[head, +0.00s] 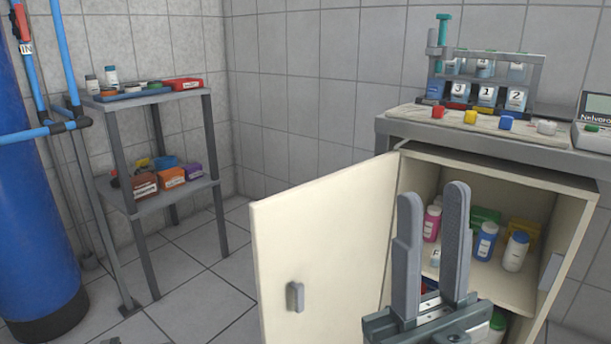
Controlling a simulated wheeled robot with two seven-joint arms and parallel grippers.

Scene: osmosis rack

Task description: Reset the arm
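My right gripper (431,245) shows at the lower right with its two grey fingers pointing up. The fingers stand a little apart with nothing seen between them, so it is open and empty. It is in front of an open cream cabinet (577,215) and hides part of the inside. The cabinet door (325,240) stands swung open to the left of the gripper, with a grey handle on it. I cannot tell whether the gripper touches the cabinet.
The cabinet holds a pink bottle (432,223), a blue bottle (485,241) and a white bottle (515,251). A rack of numbered blue cartridges (487,95) stands on the bench above. A grey shelf (150,205) and a blue tank (35,210) stand left. The floor between is clear.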

